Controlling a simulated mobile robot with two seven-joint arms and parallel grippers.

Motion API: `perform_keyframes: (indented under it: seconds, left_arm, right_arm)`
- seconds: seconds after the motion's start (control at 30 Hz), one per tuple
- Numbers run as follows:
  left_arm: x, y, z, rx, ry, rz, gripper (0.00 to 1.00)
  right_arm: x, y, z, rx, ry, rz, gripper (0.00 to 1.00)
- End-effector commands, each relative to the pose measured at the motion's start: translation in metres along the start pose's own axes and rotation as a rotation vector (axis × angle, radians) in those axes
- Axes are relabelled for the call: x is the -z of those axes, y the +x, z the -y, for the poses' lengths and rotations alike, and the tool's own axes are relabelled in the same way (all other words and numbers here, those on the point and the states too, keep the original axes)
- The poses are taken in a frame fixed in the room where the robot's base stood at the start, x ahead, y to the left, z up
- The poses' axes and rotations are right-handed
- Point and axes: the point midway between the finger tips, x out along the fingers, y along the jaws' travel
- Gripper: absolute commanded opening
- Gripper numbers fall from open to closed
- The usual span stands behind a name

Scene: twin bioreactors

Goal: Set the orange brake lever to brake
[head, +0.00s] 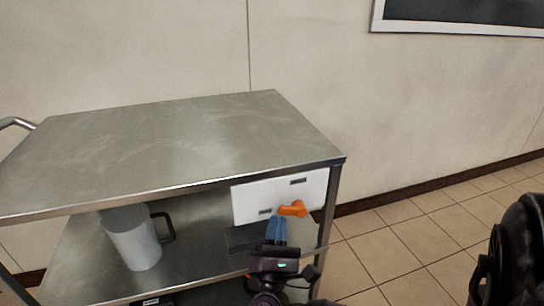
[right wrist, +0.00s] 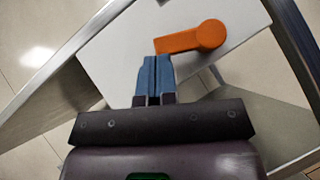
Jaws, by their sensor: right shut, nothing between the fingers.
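The orange brake lever (head: 293,208) is mounted on a white panel (head: 268,194) at the front right of the metal cart. In the head view it points left, with its round hub at the right. The right wrist view shows the lever (right wrist: 190,39) with its free end towards the left and slightly down. My right gripper (head: 277,222) is shut and empty, its blue fingertips just below the lever's free end. In the right wrist view the fingertips (right wrist: 156,60) are very close to that end; I cannot tell whether they touch. My left gripper is not in view.
The cart's top shelf (head: 170,145) is bare. A grey jug (head: 133,240) with a black handle stands on the lower shelf. Two dark marks (head: 299,181) show on the panel, one upper right and one lower left. Tiled floor (head: 420,230) is open to the right.

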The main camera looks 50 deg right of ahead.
Motion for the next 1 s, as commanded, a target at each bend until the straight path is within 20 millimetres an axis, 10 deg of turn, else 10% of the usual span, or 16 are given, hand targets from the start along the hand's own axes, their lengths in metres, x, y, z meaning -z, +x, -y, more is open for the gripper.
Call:
perform_keyframes:
  seconds: [1.0]
  left_arm:
    - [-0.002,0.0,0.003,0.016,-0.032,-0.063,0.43]
  right_arm:
    - [-0.039,0.039,-0.007,0.146,0.146,0.001,0.0]
